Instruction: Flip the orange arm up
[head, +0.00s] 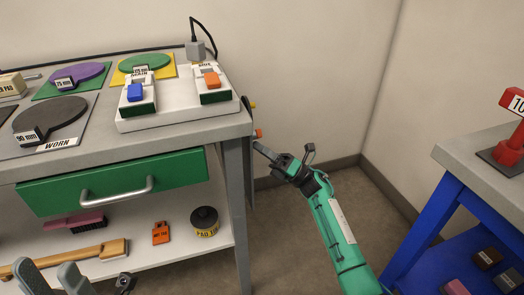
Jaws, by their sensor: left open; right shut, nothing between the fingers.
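A small orange piece (258,133) sticks out from the right side of the grey cart (200,138). It is seen nearly edge-on and looks like the end of the orange arm. Its pivot and exact tilt cannot be made out. My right gripper (261,149), on the green arm, is shut and empty, with its tip just below and close to the orange piece. Whether they touch cannot be told. My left gripper (50,272) is open and empty at the bottom left, in front of the lower shelf.
A yellow knob (253,104) sits above the orange piece. A green drawer (75,185) is below. A blue-legged table (455,155) stands right; floor between is clear.

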